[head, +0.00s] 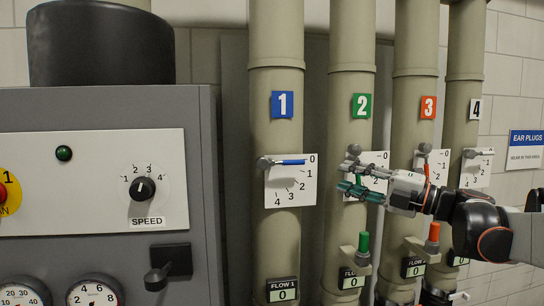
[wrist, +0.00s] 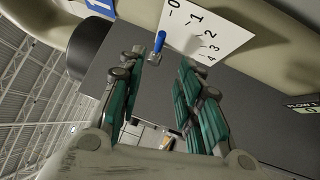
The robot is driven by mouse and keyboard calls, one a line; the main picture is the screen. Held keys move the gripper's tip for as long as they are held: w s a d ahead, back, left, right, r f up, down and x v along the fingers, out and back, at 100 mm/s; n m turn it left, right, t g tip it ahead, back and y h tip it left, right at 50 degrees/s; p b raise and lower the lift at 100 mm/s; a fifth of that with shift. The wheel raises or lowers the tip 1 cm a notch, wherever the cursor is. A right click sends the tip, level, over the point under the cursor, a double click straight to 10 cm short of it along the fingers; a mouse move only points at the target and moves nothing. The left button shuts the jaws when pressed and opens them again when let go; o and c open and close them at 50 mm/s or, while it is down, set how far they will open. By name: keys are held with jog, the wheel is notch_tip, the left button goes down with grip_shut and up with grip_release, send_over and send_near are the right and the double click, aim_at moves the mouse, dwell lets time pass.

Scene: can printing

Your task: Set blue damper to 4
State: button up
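The blue damper lever (head: 292,162) is on the first pipe, under the blue "1" label (head: 283,104). It lies nearly level and points right, at 0 on its white 0-to-4 dial card (head: 300,187). In the wrist view the blue lever (wrist: 159,43) shows beyond the fingertips, in the gap between them, beside the card (wrist: 203,32). My gripper (head: 346,177) is open and empty, its green-padded fingers pointing left, to the right of the blue lever and apart from it. The gripper (wrist: 160,62) also shows open in the wrist view.
In the head view my gripper partly hides the second pipe's dial card (head: 378,160) and green lever. Pipes with an orange "3" label (head: 428,107) and a "4" label (head: 475,109) stand to the right. A grey control cabinet (head: 110,245) with a speed knob (head: 143,189) stands left.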

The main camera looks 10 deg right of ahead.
aim_at(298, 163)
jog(key=p+x, duration=0.3)
jog(key=x, duration=1)
jog(key=shift+w+a+r, duration=0.1)
jog(key=shift+w+a, duration=0.05)
jog(key=shift+a, duration=0.1)
jog(key=shift+c, duration=0.4)
grip_shut()
